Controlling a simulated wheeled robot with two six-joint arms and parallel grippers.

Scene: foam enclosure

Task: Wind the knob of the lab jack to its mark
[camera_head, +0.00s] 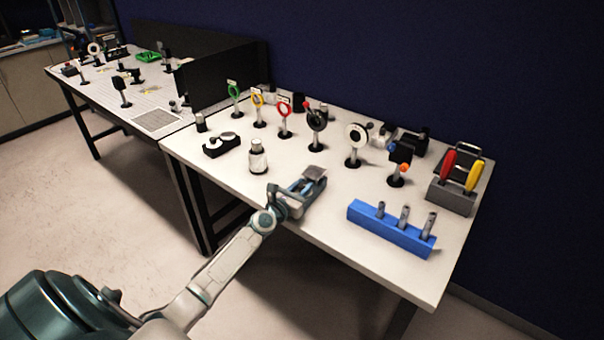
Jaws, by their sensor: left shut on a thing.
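The lab jack (315,173) stands near the front edge of the white table. Its small grey top plate shows, with bluish parts below it. My left gripper (297,190) reaches in from the lower left and is at the near side of the jack. It is shut on the jack's knob, which the gripper hides. The mark cannot be made out at this size. My right gripper is not in view.
A white bottle (258,157) stands left of the jack. A blue rack (385,232) with metal posts lies to the right. Ring holders, including a red one (284,108), stand behind. A grey holder (452,196) is at far right. Bare tabletop separates them.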

